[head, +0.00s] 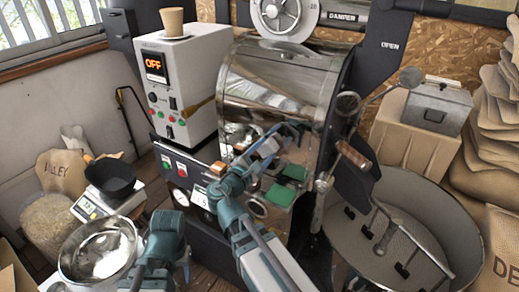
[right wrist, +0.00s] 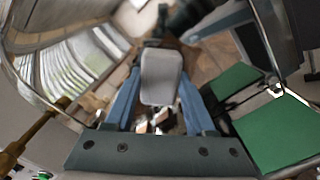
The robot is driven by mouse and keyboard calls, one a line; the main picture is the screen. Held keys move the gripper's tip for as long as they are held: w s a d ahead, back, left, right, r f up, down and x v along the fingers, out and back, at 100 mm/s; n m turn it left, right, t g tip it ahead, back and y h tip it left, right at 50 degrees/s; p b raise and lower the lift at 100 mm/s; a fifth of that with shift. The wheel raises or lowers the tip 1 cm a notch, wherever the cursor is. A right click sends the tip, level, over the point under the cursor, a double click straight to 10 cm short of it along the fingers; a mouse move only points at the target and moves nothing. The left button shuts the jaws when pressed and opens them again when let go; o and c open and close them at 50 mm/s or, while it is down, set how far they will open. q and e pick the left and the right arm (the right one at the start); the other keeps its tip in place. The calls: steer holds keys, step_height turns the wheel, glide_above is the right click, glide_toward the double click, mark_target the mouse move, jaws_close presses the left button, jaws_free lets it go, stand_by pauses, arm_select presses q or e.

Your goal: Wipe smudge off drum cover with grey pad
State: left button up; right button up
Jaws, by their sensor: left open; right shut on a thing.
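The shiny curved drum cover (head: 285,75) fills the middle of the head view and carries bright and dark reflections. I cannot tell a smudge apart from them. My right gripper (head: 272,143) is in front of the cover's lower part. In the right wrist view, its blue fingers (right wrist: 160,100) are shut on the grey pad (right wrist: 161,77). I cannot tell whether the pad touches the cover. My left arm is low at the left, beside the steel bowl; its gripper (head: 182,261) is open, mostly hidden behind the wrist, and apart from the cover.
A control box (head: 182,80) with a cup (head: 172,21) on top stands left of the drum. A steel bowl (head: 100,250) and a black scoop (head: 110,178) are at lower left. The round cooling tray (head: 455,225) and a wooden-handled lever (head: 353,155) are at right.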

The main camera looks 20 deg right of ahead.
mark_target(254, 139)
steer(key=shift+s+d, duration=0.65)
steer(key=shift+s, duration=0.2)
steer(key=shift+w, duration=0.1)
steer(key=shift+w, duration=0.15)
steer(key=shift+w+a, duration=1.25)
steer(key=shift+w, duration=0.2)
steer(key=shift+w+a, duration=1.2)
steer(key=shift+w, duration=0.2)
